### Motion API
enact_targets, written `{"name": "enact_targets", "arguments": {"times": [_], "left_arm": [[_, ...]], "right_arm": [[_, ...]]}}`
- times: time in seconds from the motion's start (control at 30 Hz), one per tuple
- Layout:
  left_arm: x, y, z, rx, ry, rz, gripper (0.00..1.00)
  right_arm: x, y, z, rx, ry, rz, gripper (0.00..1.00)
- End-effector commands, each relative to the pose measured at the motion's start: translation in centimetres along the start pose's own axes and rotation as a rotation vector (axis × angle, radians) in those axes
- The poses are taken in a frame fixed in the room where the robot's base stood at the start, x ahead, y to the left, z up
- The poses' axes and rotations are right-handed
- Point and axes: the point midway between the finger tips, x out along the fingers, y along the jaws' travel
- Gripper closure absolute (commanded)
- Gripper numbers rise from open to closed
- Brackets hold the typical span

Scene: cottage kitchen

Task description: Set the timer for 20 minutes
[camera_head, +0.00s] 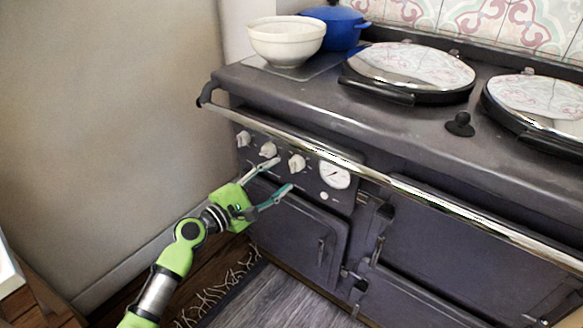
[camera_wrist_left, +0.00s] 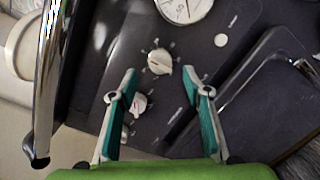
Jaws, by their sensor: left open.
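The dark stove panel carries three cream knobs in a row: a left knob (camera_head: 243,139), a middle knob (camera_head: 268,150) and a right knob (camera_head: 297,164). I cannot tell which is the timer. A round white dial (camera_head: 335,175) sits right of them. My left gripper (camera_head: 283,174) is open and empty in front of the panel, near the middle and right knobs. In the left wrist view, one knob (camera_wrist_left: 160,62) shows just beyond the fingertips (camera_wrist_left: 159,78), another (camera_wrist_left: 139,104) between the fingers, and the dial (camera_wrist_left: 185,8) at the top edge. Knob markings are too small to read. My right gripper is not in view.
A chrome rail (camera_head: 285,135) runs across the stove front above the knobs. A small white button (camera_head: 324,195) is below the dial. A cream bowl (camera_head: 287,40) and a blue pot (camera_head: 338,25) stand on the stovetop. Oven doors (camera_head: 300,235) lie below the panel.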

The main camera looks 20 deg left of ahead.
Motion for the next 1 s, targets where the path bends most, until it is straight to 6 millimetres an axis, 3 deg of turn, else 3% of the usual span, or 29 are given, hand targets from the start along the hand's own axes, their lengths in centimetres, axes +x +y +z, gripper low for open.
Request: {"name": "enact_targets", "arguments": {"times": [0.1, 0.3, 0.73, 0.9, 1.0], "left_arm": [[2.3, 0.1, 0.0, 0.000, -0.001, 0.002, 0.55], [4.8, 0.0, -0.1, 0.000, 0.000, 0.002, 0.55], [5.7, 0.0, 0.0, 0.001, 0.001, 0.000, 0.55], [5.7, 0.0, 0.0, 0.001, 0.001, 0.000, 0.94], [5.7, 0.0, 0.0, 0.001, 0.001, 0.000, 0.94]], "right_arm": [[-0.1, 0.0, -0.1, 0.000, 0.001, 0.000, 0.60], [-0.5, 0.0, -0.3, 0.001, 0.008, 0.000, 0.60], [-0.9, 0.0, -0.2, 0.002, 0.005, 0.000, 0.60], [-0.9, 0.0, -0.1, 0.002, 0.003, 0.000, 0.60], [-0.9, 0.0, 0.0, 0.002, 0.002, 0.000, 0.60]]}}
